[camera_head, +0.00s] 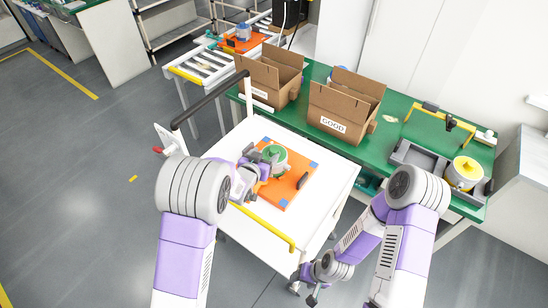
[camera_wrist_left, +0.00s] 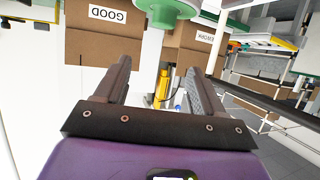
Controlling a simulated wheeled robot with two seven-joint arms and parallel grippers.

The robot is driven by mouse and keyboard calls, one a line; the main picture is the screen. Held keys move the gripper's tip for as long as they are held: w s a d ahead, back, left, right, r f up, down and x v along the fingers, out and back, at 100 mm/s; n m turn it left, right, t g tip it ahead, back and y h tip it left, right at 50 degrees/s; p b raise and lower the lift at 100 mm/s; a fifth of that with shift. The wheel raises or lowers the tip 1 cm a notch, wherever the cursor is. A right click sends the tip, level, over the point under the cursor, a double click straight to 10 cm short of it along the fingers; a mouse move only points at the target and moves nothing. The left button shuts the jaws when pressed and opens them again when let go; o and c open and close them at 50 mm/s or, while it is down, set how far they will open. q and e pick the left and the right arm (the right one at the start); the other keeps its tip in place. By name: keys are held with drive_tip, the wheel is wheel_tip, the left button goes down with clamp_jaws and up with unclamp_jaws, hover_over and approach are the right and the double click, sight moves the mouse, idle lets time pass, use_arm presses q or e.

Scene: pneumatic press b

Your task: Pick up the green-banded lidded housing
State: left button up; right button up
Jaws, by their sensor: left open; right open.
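The green-banded lidded housing (camera_head: 277,153) stands on an orange board (camera_head: 299,176) with blue corners, on a white cart top (camera_head: 330,190). My left gripper (camera_head: 259,165) is close beside it on the left in the head view. In the left wrist view, the green part of the housing (camera_wrist_left: 168,10) shows at the top edge, beyond the fingertips. The left gripper's two fingers (camera_wrist_left: 160,75) are wide apart with nothing between them. Contact with the housing cannot be told. My right gripper (camera_head: 307,287) hangs low at the cart's front right, apart from the housing, and is open.
Cardboard boxes, one marked GOOD (camera_head: 335,112), stand on the green table (camera_head: 400,125) behind the cart. A yellow-lidded housing (camera_head: 465,172) sits at a grey tray (camera_head: 410,155). A black handle (camera_head: 210,100) and a yellow bar (camera_head: 265,228) edge the cart.

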use_arm(q)
drive_tip(key=b, duration=0.3)
approach(274, 150)
drive_tip(key=w+f, duration=0.1)
drive_tip(key=f, duration=0.1)
drive_tip(key=shift+w+d+r+b+x, duration=0.1)
drive_tip(key=shift+r+b+x, duration=0.15)
drive_tip(key=shift+x, duration=1)
drive_tip(key=shift+w+d+r+b+x, duration=0.1)
drive_tip(key=shift+r+x, duration=0.1)
drive_tip(key=shift+x, duration=1)
drive_tip(key=shift+d+r+b+x, duration=0.1)
drive_tip(key=shift+r+b+x, duration=0.15)
drive_tip(key=shift+x, duration=1)
clamp_jaws()
drive_tip(key=shift+r, duration=0.1)
